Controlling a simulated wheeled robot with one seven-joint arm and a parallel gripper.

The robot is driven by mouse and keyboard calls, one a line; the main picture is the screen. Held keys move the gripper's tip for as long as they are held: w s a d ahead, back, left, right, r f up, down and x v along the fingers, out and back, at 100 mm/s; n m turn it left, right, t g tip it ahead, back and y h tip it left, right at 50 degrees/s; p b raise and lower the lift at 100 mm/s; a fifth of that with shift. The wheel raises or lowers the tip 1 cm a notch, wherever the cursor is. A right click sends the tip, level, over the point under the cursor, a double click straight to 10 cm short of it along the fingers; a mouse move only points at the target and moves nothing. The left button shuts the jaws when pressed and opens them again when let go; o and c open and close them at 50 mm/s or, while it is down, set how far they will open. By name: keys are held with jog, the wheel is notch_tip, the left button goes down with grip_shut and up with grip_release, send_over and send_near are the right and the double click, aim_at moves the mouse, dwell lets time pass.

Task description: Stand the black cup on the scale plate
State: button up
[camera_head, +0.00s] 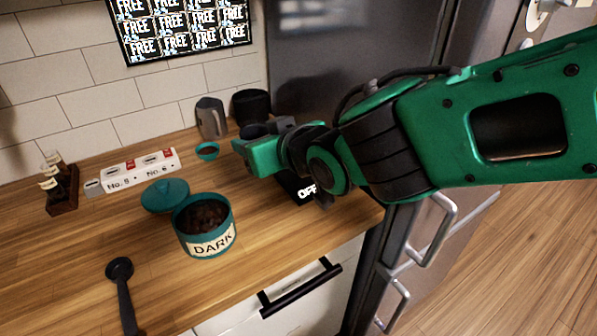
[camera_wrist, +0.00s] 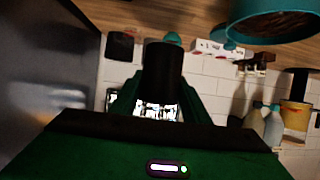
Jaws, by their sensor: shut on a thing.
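My gripper (camera_head: 262,143) is shut on the black cup (camera_head: 254,131), above the back of the counter. In the wrist view the cup (camera_wrist: 163,70) is a dark cylinder between the green fingers. In the head view the fingers hide part of it, and I cannot tell whether it is tilted. The black scale (camera_head: 298,188) lies on the counter below my arm, to the right of the gripper. Its display reads "OFF". My arm hides most of it and its plate.
A grey pitcher (camera_head: 211,118) and a larger black container (camera_head: 251,105) stand by the wall. A small teal bowl (camera_head: 207,151), an open canister labelled DARK (camera_head: 207,243), its lid (camera_head: 165,194) and a black scoop (camera_head: 121,285) lie to the left.

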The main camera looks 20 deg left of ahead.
jog(key=shift+s+d+r+m+t, duration=0.15)
jog(key=shift+d+r+m+t, duration=0.2)
jog(key=shift+d+r, duration=0.55)
jog(key=shift+w+h, duration=0.3)
send_over(303, 180)
jog(key=w+a, duration=0.2)
jog(key=w, duration=0.1)
jog(key=f, duration=0.6)
jog(key=shift+s+d+f, duration=0.1)
jog(key=shift+s+f, duration=0.1)
jog(key=shift+f, duration=0.1)
jog(key=shift+w+f, duration=0.1)
jog(key=shift+f, duration=1.95)
jog(key=o, duration=1.1)
jog(key=shift+f, duration=0.15)
